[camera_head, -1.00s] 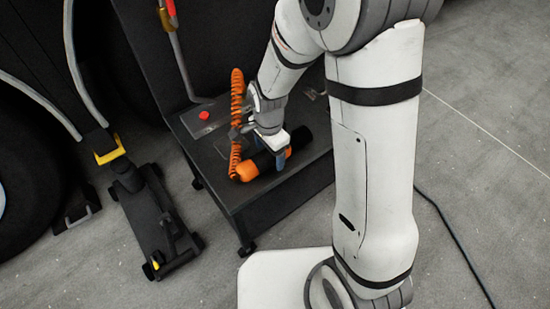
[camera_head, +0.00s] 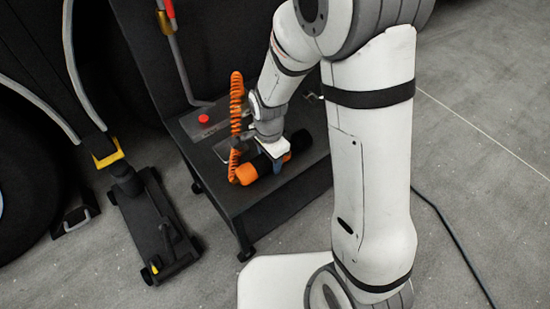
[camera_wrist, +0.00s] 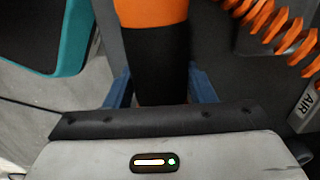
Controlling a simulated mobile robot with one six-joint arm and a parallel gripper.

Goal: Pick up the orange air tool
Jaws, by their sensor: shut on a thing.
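The orange air tool (camera_head: 248,173) is a cylinder with orange ends and a black middle, lying on top of a dark cart. In the wrist view, its black grip (camera_wrist: 160,55) and orange part run up and away between my blue fingers. My gripper (camera_head: 276,165) is shut on the tool's black middle, from above. The wrist view shows a finger on each side of the grip (camera_wrist: 160,88). The fingertips' lower ends are hidden. I cannot tell any gap between the tool and the cart top.
The dark cart (camera_head: 258,217) has a red button (camera_head: 203,118). A coiled orange hose (camera_head: 236,105) stands behind the tool; it also shows in the wrist view (camera_wrist: 270,25), near an AIR label (camera_wrist: 294,108). A black floor jack (camera_head: 155,225) stands left. Open floor lies right, crossed by a cable (camera_head: 450,235).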

